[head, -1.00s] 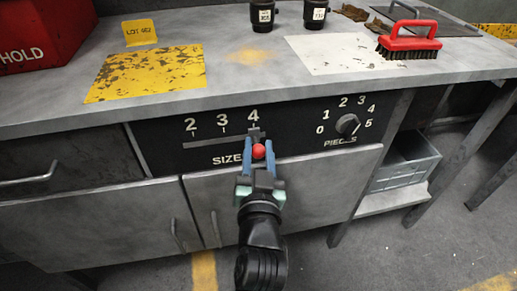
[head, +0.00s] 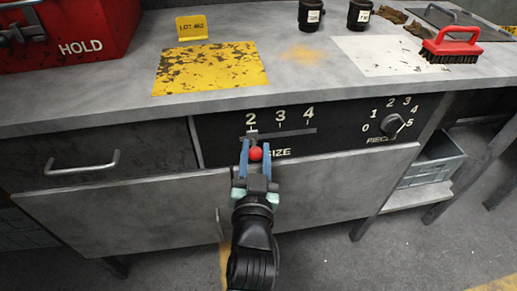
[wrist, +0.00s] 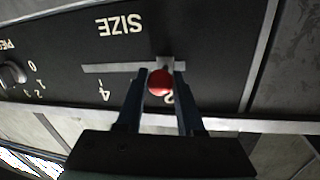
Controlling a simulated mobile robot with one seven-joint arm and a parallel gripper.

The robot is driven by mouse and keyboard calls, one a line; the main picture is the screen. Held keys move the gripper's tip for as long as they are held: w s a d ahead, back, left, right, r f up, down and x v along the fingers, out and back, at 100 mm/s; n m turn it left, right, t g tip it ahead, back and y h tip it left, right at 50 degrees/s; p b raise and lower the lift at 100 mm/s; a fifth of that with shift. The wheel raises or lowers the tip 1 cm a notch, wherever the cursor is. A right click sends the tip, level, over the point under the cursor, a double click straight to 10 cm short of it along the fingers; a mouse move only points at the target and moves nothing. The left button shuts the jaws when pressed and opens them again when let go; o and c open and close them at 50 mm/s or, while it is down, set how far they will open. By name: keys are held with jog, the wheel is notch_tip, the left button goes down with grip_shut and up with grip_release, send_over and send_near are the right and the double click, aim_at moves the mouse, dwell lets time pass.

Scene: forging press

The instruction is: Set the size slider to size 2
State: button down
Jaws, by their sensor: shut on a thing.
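The size slider is a red ball knob (head: 256,154) on a grey stem in a horizontal slot (head: 298,133) on the black panel. In the head view the stem stands under the 2, at the left end of the scale marked 2, 3 and 4. My gripper (head: 254,153) is shut on the knob, one blue finger on each side. In the wrist view the panel is upside down; the red knob (wrist: 160,82) sits between the fingers (wrist: 160,90), and they partly cover the 2.
The PIECES dial (head: 392,125) is to the right on the same panel. A drawer handle (head: 83,163) is at the left. On the bench above are a red HOLD box (head: 90,30), a yellow plate (head: 210,68) and a red brush (head: 451,44).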

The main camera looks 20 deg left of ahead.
jog(key=shift+s+a, duration=0.25)
jog(key=shift+a, duration=0.15)
jog(key=c, duration=0.5)
grip_release()
jog(key=shift+c, duration=0.2)
jog(key=shift+d, duration=0.1)
jog(key=shift+s+d, duration=0.15)
jog(key=shift+s, duration=0.05)
jog(key=v, duration=1.2)
jog(key=shift+s+b, duration=0.2)
jog(key=shift+b, duration=0.15)
